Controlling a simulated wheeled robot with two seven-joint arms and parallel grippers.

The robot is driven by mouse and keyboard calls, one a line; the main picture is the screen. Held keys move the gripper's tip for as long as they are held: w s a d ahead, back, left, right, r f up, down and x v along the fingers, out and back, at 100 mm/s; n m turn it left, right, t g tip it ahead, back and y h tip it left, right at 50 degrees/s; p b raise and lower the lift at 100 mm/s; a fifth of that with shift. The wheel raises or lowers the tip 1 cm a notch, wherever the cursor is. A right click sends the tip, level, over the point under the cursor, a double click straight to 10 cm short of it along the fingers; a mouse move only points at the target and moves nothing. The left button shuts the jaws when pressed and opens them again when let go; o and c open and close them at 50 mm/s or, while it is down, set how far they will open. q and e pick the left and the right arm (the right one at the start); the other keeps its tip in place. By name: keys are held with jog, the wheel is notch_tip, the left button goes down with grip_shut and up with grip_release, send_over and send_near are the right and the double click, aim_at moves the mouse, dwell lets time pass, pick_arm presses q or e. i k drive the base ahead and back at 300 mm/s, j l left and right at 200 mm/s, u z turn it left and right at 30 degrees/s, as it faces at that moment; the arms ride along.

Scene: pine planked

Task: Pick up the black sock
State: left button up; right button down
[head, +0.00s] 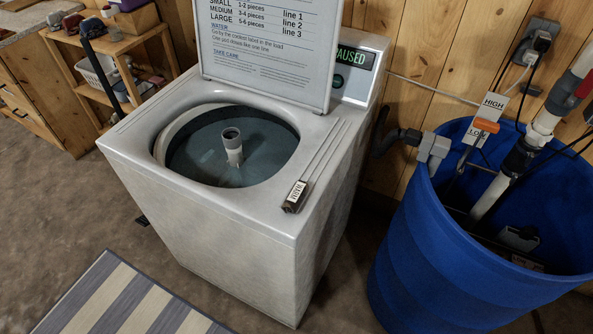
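I see no black sock that I can make out for sure. A small dark thing (143,220) lies on the floor against the left foot of the washing machine (225,240); it is too small to tell what it is. The washer's lid (265,65) is raised, and its tub (205,145) is open, with a pale central post (232,147) in grey-blue water or a grey-blue floor. I cannot make out any sock in the tub. Neither of my grippers is in view.
A large blue barrel (440,270) with pipes stands right of the washer. A small label holder (295,196) sits on the washer's front right corner. A wooden shelf (120,55) stands at the back left. A striped rug (125,300) lies in front, with bare floor around it.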

aim_at(291, 204)
jog(key=i+j, duration=0.65)
jog(key=j, duration=0.2)
jog(key=z, duration=1)
